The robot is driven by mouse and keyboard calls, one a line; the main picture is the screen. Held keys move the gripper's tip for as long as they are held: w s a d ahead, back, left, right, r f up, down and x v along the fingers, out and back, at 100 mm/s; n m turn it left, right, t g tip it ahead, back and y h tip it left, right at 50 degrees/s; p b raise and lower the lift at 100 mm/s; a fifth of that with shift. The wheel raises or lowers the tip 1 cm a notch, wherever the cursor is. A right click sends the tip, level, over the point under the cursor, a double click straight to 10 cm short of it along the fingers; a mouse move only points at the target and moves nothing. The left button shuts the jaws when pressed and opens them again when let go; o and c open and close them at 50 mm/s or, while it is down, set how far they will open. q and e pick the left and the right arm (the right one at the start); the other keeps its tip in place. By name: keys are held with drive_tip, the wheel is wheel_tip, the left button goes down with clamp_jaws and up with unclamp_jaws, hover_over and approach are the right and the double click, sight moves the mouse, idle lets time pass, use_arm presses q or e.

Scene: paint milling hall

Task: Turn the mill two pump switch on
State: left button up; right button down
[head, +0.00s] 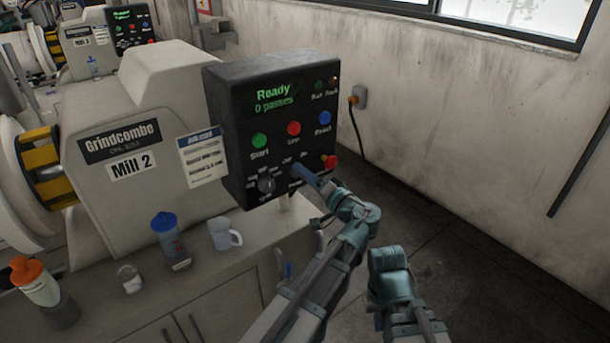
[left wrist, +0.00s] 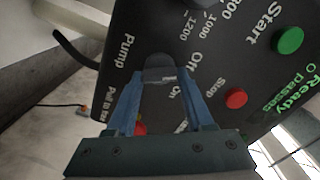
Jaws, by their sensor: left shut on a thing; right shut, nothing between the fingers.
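The black mill two control panel (head: 222,130) shows "Ready" and "0 passes" in green. Its dark pump switch knob (left wrist: 158,66) sits low on the panel, with "Off" and "On" printed beside it and "Pump" on the other side in the left wrist view. My left gripper (head: 297,170) is at this knob, with its two blue fingers (left wrist: 152,88) shut on it. Which mark the knob points to is not clear. The fingers hide much of it in the head view. My right arm shows at the lower right in the head view, but its fingertips are not visible.
A speed dial (head: 266,185) is left of the switch; a red button (head: 329,162) is close on its right. Green, red and blue buttons sit above. A mug (head: 222,234), a blue-lidded bottle (head: 167,236) and an orange-capped bottle (head: 35,281) stand on the bench.

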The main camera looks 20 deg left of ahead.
use_arm(q)
clamp_jaws()
drive_tip(key=shift+m, duration=0.3)
drive_tip(key=shift+f+m, duration=0.15)
drive_tip(key=shift+m, duration=2.7)
drive_tip(key=shift+f+m, duration=0.1)
drive_tip(key=shift+m, duration=2.75)
drive_tip(key=o, duration=0.8)
unclamp_jaws()
drive_tip(key=shift+o, duration=0.2)
